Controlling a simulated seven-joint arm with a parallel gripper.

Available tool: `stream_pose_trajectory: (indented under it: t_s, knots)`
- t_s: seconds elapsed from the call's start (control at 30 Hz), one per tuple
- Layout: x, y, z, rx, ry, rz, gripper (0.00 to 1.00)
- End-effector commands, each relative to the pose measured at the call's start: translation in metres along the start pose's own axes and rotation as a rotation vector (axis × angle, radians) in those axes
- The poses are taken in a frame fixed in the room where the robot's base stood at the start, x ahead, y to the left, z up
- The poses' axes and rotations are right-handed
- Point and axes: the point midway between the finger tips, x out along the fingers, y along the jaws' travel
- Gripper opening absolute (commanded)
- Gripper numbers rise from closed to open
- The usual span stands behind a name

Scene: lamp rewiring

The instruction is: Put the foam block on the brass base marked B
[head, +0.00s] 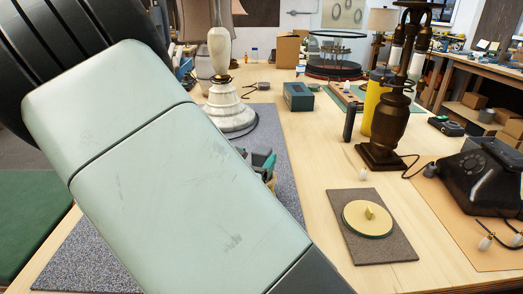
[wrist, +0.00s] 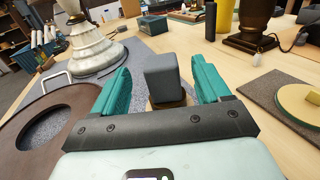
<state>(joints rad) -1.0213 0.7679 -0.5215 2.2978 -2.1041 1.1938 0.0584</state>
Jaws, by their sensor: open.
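A dark grey block (wrist: 163,78), which looks like the foam block, stands between my fingers in the wrist view. A small brown piece shows beneath it. My gripper (wrist: 165,85) is open, one teal finger on each side of the block, with gaps showing. In the head view my gripper (head: 262,160) is mostly hidden behind my arm. A round brass base (head: 368,219) with a small raised tab lies on a grey-brown mat (head: 345,239) to the right. It also shows at the right edge of the wrist view (wrist: 300,103). I can read no letter B on it.
A white lamp base (head: 230,112) stands behind my gripper. A dark bronze lamp (head: 385,130), a yellow cylinder (head: 378,105) and a black telephone (head: 470,180) stand to the right. A brown board with a round hole (wrist: 45,125) is at left in the wrist view.

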Motion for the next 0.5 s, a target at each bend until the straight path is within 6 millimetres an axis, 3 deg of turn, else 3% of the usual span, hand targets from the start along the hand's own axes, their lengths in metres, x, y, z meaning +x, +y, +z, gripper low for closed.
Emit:
stream_pose_trajectory:
  t_s: [0.2,0.5]
  knots:
    - [-0.040,0.001,0.000,0.001,0.001,0.002,0.76]
    - [-0.055,-0.001,0.001,0.005,0.001,-0.006,0.76]
